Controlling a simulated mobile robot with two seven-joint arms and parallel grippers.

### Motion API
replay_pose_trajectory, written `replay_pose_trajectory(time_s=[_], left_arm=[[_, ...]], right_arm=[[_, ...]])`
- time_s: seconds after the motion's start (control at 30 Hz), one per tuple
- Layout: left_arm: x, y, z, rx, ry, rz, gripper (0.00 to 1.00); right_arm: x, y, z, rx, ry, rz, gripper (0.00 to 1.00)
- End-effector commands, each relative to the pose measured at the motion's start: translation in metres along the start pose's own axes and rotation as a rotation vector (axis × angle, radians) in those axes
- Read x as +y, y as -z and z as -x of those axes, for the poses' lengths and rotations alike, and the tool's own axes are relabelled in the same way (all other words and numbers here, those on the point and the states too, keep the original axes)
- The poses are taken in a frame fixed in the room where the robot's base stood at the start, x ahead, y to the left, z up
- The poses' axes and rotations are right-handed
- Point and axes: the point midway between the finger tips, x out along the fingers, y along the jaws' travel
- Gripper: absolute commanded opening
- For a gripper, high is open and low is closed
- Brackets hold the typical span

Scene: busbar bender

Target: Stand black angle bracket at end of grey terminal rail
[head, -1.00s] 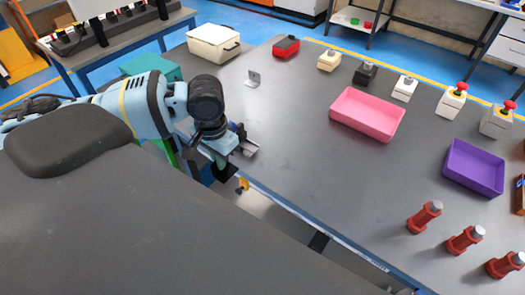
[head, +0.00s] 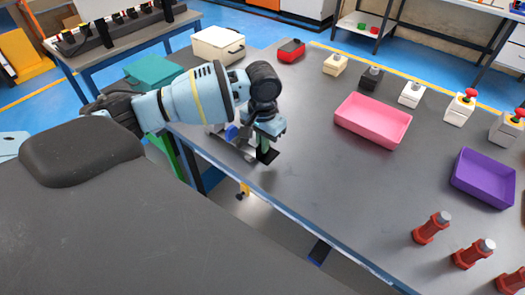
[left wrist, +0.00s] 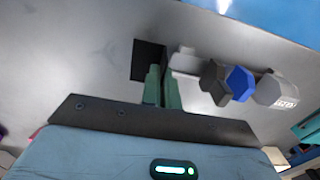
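My left gripper (head: 264,145) is over the near edge of the table. Its green fingers look closed in the left wrist view (left wrist: 162,88). They are shut on the black angle bracket (head: 268,156), which shows as a dark square at the fingertips in the left wrist view (left wrist: 148,60). The grey terminal rail (head: 246,154) lies by the table edge, partly hidden by my gripper. In the left wrist view its grey end (left wrist: 184,62) is beside the bracket, with dark, blue and grey blocks further along. I cannot tell whether bracket and rail touch. My right gripper is not in view.
The pink tray (head: 372,122) and purple tray (head: 483,177) stand to the right on the table (head: 330,185). Several red posts (head: 431,228) stand near the front right edge. A row of small boxes lines the back. The table between gripper and pink tray is clear.

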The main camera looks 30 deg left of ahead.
Motion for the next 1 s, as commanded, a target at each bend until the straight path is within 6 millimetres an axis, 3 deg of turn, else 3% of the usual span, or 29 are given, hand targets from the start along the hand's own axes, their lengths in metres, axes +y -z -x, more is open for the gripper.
replay_pose_trajectory(time_s=[0.1,0.23,0.6,0.7,1.0], left_arm=[[-0.001,-0.003,-0.022,-0.008,0.002,0.0,0.0],[-0.001,-0.003,-0.034,-0.005,0.002,0.0,0.0],[-0.001,-0.002,-0.037,-0.004,0.002,0.0,0.0],[-0.001,-0.002,-0.037,-0.004,0.002,0.0,0.11],[-0.001,-0.002,-0.034,-0.003,0.002,0.0,0.11]], right_arm=[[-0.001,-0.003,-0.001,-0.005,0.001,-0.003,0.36],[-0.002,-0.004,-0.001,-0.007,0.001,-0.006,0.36],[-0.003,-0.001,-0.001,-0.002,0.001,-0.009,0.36],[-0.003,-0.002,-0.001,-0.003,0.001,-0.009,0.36],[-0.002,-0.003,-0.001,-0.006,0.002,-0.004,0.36]])
